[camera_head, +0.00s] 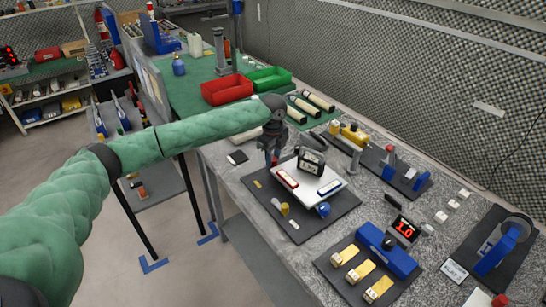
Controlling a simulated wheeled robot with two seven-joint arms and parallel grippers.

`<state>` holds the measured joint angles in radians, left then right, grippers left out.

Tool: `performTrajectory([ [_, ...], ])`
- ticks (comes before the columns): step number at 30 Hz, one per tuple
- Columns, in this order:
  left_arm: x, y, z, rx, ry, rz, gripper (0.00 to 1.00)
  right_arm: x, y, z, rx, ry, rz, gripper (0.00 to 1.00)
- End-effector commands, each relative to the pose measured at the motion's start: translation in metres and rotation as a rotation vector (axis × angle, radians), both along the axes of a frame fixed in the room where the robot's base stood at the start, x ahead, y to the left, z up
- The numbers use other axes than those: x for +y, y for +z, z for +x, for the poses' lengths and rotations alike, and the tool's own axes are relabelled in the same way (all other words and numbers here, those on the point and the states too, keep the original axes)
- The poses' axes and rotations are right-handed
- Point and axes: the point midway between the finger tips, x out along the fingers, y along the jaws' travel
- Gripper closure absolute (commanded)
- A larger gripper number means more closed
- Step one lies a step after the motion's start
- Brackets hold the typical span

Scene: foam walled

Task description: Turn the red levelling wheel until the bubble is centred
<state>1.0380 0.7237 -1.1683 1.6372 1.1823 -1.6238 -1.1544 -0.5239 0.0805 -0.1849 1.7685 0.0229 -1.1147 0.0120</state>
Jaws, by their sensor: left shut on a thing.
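A white levelling plate (309,188) stands on a dark base mat (262,200) on the grey bench. It carries a red bar vial (287,178), a blue bar vial (329,187) and a black gauge (311,161). The bubbles are too small to read. A yellow wheel (284,209) and a blue wheel (324,209) show at the plate's near side. My left gripper (273,161) points down at the plate's far left corner, shut on the red levelling wheel, which it mostly hides. My right gripper is not in view.
Red (226,89) and green (268,78) bins stand behind. A yellow-topped fixture (354,134) stands beyond the plate.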

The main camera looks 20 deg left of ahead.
Motion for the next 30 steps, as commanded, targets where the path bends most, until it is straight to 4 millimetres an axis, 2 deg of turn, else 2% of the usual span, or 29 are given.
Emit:
performTrajectory([
  [5, 0.000, 0.001, 0.000, 0.001, -0.042, -0.001, 0.93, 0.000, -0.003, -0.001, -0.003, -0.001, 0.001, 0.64],
  [9, 0.000, 0.002, 0.000, 0.001, -0.116, -0.001, 0.93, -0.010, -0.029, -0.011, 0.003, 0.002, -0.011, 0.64],
  [18, -0.001, 0.002, 0.000, 0.002, -0.367, -0.001, 0.93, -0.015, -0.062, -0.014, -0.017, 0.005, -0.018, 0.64],
  [30, 0.000, 0.001, 0.001, 0.000, -0.691, 0.000, 0.93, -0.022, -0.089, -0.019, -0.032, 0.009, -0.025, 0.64],
])
